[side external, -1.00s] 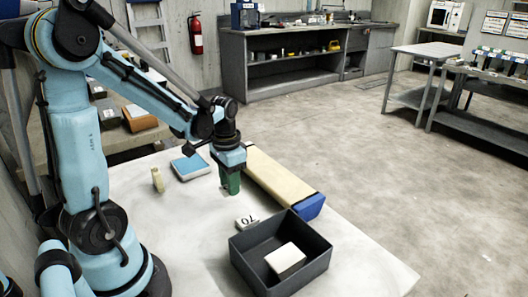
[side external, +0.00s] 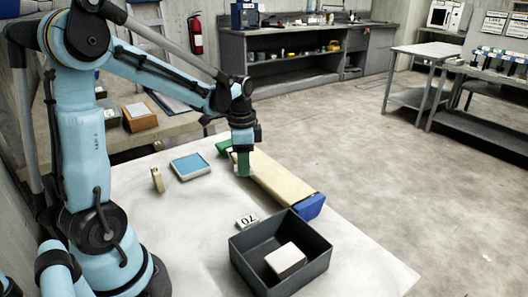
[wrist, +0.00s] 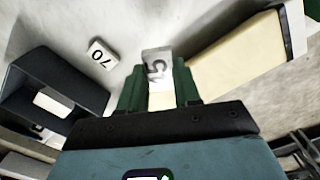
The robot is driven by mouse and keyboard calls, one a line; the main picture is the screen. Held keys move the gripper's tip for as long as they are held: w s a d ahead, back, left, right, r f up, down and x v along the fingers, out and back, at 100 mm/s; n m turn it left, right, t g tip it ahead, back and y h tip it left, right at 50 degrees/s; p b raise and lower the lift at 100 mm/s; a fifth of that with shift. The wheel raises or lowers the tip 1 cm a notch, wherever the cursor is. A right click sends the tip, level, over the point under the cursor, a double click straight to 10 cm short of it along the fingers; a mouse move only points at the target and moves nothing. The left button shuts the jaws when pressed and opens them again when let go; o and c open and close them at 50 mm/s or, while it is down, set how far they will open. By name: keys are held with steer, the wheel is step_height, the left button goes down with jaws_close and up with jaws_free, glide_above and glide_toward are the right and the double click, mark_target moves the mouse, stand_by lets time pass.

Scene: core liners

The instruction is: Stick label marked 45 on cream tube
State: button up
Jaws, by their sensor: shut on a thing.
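The cream tube (side external: 280,182) lies on the white table with a blue cap at its near end. A green part shows at its far end. It also shows at the right of the wrist view (wrist: 238,55). My gripper (side external: 244,170) is right beside the tube's left side; I cannot tell whether it touches the tube. In the wrist view its green fingers (wrist: 158,88) are shut on a pale label block (wrist: 157,56). The block's dark digits look upside down; a 5 shows, and the other digit may be a 4. The fingers hide part of it.
A label marked 70 (side external: 246,221) lies on the table. A dark open box (side external: 247,265) with a white block (side external: 286,259) inside stands at the front. A blue-topped pad (side external: 191,166) and a small upright tan block (side external: 158,180) are to the left. The table's middle is clear.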

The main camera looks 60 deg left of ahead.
steer(key=w+r+m, duration=0.4)
steer(key=w+m, duration=0.4)
steer(key=m, duration=0.4)
glide_above(270, 170)
steer(key=shift+f, duration=2.25)
steer(key=shift+f, duration=1.2)
steer(key=o, duration=1.5)
steer(key=shift+r, duration=0.1)
step_height(270, 170, up, 7)
stand_by(0.3)
